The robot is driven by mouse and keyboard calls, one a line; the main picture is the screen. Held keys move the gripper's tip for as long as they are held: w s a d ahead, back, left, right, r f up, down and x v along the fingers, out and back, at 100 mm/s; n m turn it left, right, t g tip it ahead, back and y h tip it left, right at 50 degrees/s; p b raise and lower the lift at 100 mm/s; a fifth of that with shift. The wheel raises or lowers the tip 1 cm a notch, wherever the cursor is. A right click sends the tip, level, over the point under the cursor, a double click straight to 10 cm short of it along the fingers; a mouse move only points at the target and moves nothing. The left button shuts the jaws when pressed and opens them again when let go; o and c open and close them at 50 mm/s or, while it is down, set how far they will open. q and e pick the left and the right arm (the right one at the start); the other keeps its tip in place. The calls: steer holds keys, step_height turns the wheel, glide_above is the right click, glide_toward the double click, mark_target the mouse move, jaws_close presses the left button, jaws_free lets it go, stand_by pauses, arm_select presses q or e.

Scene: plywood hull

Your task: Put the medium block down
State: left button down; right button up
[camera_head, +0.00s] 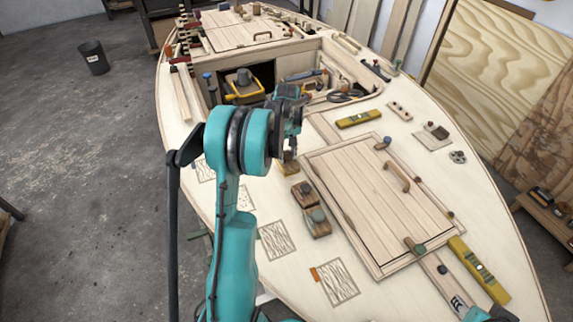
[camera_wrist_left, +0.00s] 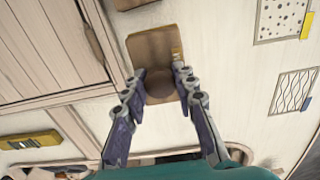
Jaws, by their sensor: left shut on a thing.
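The medium block, a small wooden block (camera_wrist_left: 152,45) with a round knob, sits between the fingers of my left gripper (camera_wrist_left: 158,84) in the left wrist view. The fingers are shut on its knob. In the head view, my left gripper (camera_head: 289,140) points down over the pale hull deck, and part of the block (camera_head: 289,166) shows below it. I cannot tell whether the block touches the deck. Two similar knobbed blocks (camera_head: 303,194) (camera_head: 317,222) stand just in front of it.
Hatched rectangles (camera_head: 276,240) (camera_head: 336,283) mark the deck's left side; in the wrist view, one has a yellow tab (camera_wrist_left: 306,25), another a blue tab (camera_wrist_left: 306,103). A plank hatch (camera_head: 365,200) lies right of the blocks. A yellow level (camera_head: 359,119) and an open compartment (camera_head: 300,62) are behind.

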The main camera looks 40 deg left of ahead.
mark_target(286, 162)
arm_select(q)
steer(key=shift+a+f, duration=0.15)
steer(key=shift+a, duration=0.1)
steer(key=shift+f, duration=0.25)
steer(key=shift+f+b, duration=0.8)
steer(key=shift+f, duration=0.9)
steer(key=shift+f, duration=0.15)
steer(key=c, duration=1.2)
jaws_free()
